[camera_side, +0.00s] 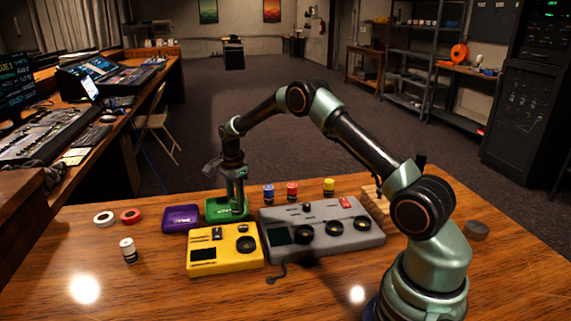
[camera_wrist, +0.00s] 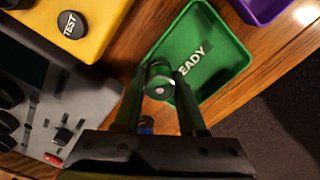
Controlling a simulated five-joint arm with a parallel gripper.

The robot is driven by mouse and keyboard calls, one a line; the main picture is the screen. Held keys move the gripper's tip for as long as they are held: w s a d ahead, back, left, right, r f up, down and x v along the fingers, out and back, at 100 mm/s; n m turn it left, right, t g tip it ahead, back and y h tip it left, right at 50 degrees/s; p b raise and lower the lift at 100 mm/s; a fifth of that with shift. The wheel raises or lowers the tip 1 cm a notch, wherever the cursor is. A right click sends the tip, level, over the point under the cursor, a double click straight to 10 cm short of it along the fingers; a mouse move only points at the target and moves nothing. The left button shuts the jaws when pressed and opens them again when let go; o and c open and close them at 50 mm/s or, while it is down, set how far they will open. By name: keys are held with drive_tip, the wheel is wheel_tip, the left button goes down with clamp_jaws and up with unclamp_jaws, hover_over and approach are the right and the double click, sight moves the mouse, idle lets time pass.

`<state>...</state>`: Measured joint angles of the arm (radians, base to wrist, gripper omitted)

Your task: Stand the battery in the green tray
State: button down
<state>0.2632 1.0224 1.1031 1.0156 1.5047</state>
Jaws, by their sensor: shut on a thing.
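The green tray (camera_side: 214,210) lies on the wooden desk behind the yellow device. It also shows in the wrist view (camera_wrist: 226,72), with white lettering on its floor. My gripper (camera_side: 238,207) points down over the tray's right part. In the wrist view my gripper (camera_wrist: 159,80) is shut on a dark green battery (camera_wrist: 158,70), seen nearly end-on with a grey end. The battery appears over the tray's near-left part in that view. In the side view the fingers largely hide it, so I cannot tell whether its bottom touches the tray.
A purple tray (camera_side: 181,219) is left of the green one. A yellow device (camera_side: 221,262) and a grey mixer (camera_side: 350,241) stand in front and to the right. Blue (camera_side: 268,194), red (camera_side: 292,192) and yellow (camera_side: 329,187) cylinders stand behind the mixer. A white-and-black cylinder (camera_side: 128,250) stands left.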

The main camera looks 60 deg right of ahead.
drive_tip(key=shift+c, duration=2.4)
unclamp_jaws()
drive_tip(key=s+a+r+n+t, duration=0.1)
drive_tip(key=s+a+r+n, duration=0.1)
drive_tip(key=r, duration=0.8)
drive_tip(key=s+a+r+n, duration=0.2)
drive_tip(key=r+n, duration=0.1)
drive_tip(key=r, duration=0.7)
drive_tip(key=s+a+n+t, duration=0.1)
drive_tip(key=s+a+n, duration=0.2)
drive_tip(key=s+n, duration=0.2)
drive_tip(key=s+a+r+n+t, duration=0.1)
drive_tip(key=s+a+n+t, duration=0.1)
drive_tip(key=s+n, duration=0.3)
drive_tip(key=s+a+r+n+t, duration=0.1)
drive_tip(key=s+a+n, duration=0.4)
drive_tip(key=s, duration=0.4)
drive_tip(key=shift+s+r+t, duration=0.2)
drive_tip(key=shift+s+t, duration=0.1)
drive_tip(key=shift+s, duration=0.1)
